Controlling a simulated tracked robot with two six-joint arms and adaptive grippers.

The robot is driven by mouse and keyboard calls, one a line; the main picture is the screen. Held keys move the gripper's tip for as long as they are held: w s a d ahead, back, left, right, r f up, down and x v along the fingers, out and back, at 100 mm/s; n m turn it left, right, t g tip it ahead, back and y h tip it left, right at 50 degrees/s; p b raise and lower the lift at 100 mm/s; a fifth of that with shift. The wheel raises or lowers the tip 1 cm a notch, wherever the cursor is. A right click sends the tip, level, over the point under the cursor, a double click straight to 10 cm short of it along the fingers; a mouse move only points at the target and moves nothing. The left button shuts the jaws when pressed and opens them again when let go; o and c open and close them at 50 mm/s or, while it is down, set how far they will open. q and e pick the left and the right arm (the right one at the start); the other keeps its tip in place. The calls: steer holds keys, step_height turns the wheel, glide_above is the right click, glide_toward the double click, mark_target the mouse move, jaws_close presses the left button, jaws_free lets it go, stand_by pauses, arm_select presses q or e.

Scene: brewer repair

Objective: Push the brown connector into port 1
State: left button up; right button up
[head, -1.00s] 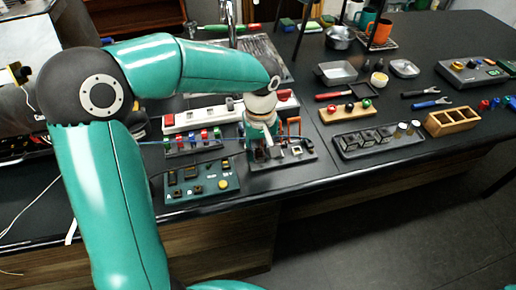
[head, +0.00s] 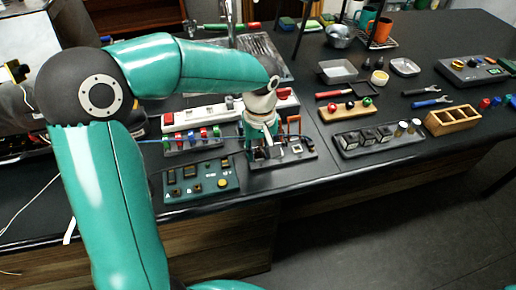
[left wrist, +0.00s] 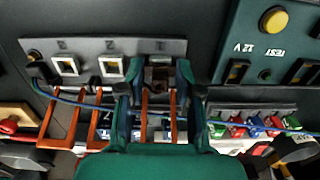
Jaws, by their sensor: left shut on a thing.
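My left gripper (left wrist: 160,88) is shut on the brown connector (left wrist: 158,75), which shows as a dark brown block between the two green fingers in the left wrist view. The gripper is over the grey port panel (left wrist: 88,48), at the rightmost port there, and the fingers hide most of that port. I cannot tell how deep the connector sits. Two other ports with pale frames show to the left. In the head view the left gripper (head: 265,148) reaches down at the panel (head: 303,155), and the connector is not clear. My right gripper is not in view.
A green test box (head: 202,180) with a yellow button stands left of the panel. A rack of coloured connectors (head: 195,140) stands behind it. A thin blue cable (left wrist: 75,100) and several orange loops (left wrist: 57,120) lie close to the fingers. The front table edge is near.

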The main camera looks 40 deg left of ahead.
arm_select(q)
steer(key=o, duration=0.9)
steer(key=shift+o, duration=0.2)
step_height(320, 180, up, 12)
stand_by(0.4)
stand_by(0.4)
